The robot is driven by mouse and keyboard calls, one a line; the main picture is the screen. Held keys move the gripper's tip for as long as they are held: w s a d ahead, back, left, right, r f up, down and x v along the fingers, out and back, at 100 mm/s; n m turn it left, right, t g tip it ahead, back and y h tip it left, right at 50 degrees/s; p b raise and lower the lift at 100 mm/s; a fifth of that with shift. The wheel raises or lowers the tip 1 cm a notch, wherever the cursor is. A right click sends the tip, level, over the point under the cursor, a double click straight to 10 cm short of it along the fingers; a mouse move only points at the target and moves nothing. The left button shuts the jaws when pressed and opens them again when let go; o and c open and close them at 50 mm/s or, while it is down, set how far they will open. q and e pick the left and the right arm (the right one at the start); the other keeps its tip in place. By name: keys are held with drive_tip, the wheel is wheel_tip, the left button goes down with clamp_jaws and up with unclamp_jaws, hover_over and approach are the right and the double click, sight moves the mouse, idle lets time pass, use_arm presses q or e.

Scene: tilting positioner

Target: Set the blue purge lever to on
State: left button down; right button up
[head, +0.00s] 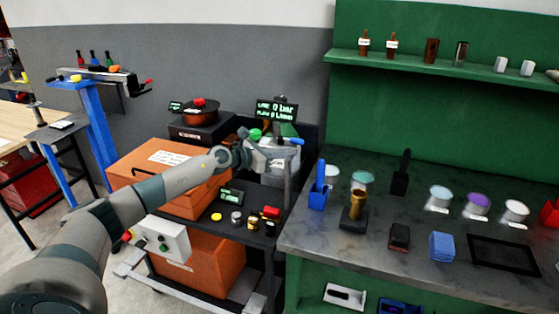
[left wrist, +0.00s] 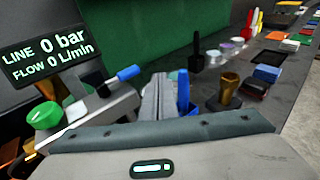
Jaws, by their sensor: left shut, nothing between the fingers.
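The purge lever has a blue grip (head: 292,142) pointing right, on the gas unit at the back of the cart. My right gripper is not in view.
A green knob (head: 255,134) sits left of the lever. An orange case (head: 160,172) fills the cart's left side, with small knobs and a small display (head: 232,196) in front. The workbench (head: 330,245) on the right holds a blue holder (head: 317,198) near the cart.

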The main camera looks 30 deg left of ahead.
use_arm(q)
drive_tip(key=s+d+r+p, duration=0.1)
drive_tip(key=s, duration=0.6)
drive_tip(key=shift+d+r, duration=0.3)
drive_tip(key=shift+d, duration=0.1)
